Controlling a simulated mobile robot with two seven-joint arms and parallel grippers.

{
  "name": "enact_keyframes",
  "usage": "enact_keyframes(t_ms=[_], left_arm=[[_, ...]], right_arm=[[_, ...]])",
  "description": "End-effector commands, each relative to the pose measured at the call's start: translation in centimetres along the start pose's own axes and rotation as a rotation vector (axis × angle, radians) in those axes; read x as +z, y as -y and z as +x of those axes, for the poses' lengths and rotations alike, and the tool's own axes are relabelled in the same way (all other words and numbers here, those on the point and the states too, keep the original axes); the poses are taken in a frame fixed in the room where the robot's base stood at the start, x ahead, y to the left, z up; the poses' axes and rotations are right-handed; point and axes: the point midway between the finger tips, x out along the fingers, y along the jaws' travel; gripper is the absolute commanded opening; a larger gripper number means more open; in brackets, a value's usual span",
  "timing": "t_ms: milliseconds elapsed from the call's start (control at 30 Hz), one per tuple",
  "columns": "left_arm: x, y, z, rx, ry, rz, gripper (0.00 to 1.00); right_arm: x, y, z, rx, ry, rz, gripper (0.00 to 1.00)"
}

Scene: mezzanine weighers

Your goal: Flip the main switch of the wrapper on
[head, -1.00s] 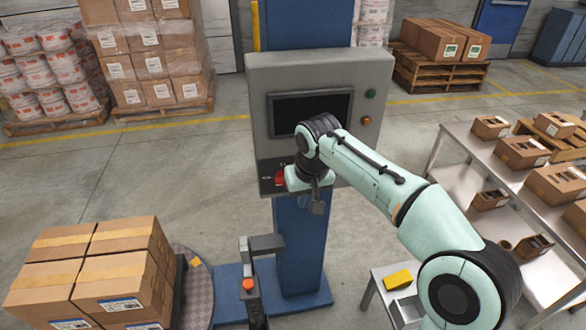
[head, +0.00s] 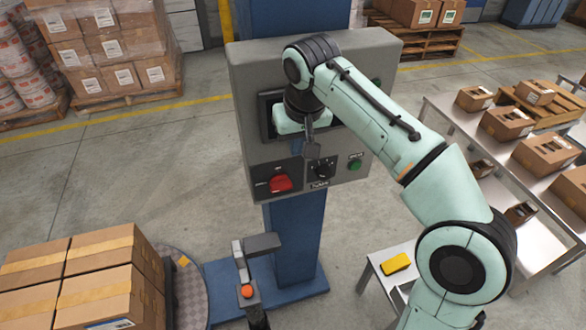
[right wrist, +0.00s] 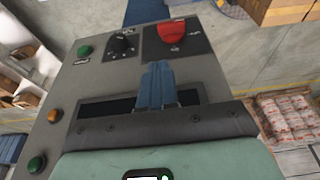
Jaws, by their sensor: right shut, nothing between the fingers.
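The wrapper's grey control box (head: 215,60) stands on a blue column. Its red main switch (head: 281,184) is on a dark plate at the lower left of the box's front. In the right wrist view the red switch (right wrist: 172,32) shows at the top, with labels too small to read. I cannot tell its setting. My right gripper (head: 312,150) is in front of the panel, above and right of the switch, apart from it. Its blue fingers (right wrist: 156,84) are closed together and empty, in front of the dark screen. My left gripper is not in view.
A black knob (head: 322,168) and a green button (head: 355,163) sit right of the switch. Boxes (head: 105,270) stand on the turntable at lower left. A post with an orange cap (head: 247,291) stands below the panel. A steel table (head: 440,112) with cartons is at right.

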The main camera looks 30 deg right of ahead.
Motion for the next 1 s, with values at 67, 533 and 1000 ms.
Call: enact_keyframes(t_ms=[67, 533, 1000], left_arm=[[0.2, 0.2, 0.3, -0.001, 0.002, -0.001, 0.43], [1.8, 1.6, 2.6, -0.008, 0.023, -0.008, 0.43], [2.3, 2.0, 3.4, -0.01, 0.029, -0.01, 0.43]], right_arm=[[0.1, 0.0, 0.9, 0.002, 0.005, 0.0, 0.0], [0.2, 0.0, 10.3, 0.001, 0.007, -0.001, 0.0], [1.2, 0.0, 13.7, 0.001, 0.001, 0.0, 0.0]])
